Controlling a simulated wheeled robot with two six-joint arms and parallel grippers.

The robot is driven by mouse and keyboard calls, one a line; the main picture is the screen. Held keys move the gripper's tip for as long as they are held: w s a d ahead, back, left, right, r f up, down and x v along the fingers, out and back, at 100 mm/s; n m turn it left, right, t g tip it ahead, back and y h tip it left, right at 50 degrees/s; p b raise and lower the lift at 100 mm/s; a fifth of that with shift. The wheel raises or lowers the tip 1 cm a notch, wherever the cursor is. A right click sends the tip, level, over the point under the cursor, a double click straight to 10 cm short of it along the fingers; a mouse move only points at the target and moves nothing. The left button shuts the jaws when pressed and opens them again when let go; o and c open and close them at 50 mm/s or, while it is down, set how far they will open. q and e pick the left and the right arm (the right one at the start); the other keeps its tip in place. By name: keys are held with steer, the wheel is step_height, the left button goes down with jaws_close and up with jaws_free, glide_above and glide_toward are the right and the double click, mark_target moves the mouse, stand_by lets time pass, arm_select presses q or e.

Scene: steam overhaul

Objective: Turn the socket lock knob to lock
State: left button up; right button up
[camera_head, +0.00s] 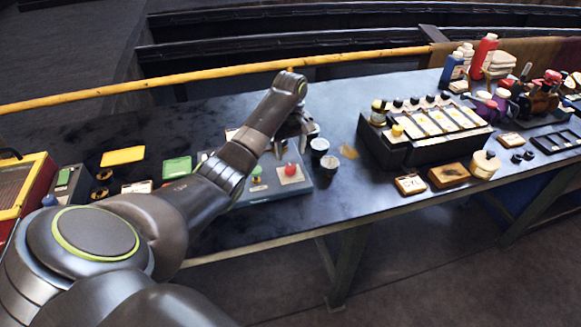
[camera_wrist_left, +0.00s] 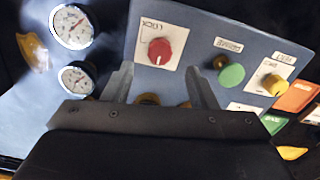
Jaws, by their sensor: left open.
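The lock knob is red and sits on a white plate marked LOCK on a blue-grey panel. It shows in the left wrist view (camera_wrist_left: 159,51) and in the head view (camera_head: 290,169). The panel (camera_wrist_left: 196,32) lies on the bench below my left arm. My left gripper (camera_wrist_left: 160,80) is open and empty, its two fingers apart. In the wrist view the red knob shows beyond the gap between the fingertips, with no contact visible. My right gripper is in neither view.
A green knob (camera_wrist_left: 231,75) and a yellow knob (camera_wrist_left: 273,83) share the panel. Two round gauges (camera_wrist_left: 73,27) (camera_wrist_left: 76,78) stand beside it. A black rack (camera_head: 390,152) is farther right on the bench (camera_head: 350,205). A yellow rail (camera_head: 200,75) runs behind.

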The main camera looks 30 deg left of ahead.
mark_target(290, 166)
arm_select(q)
step_height(290, 166, down, 6)
steer(key=shift+f, duration=0.1)
stand_by(0.4)
steer(key=c, duration=1)
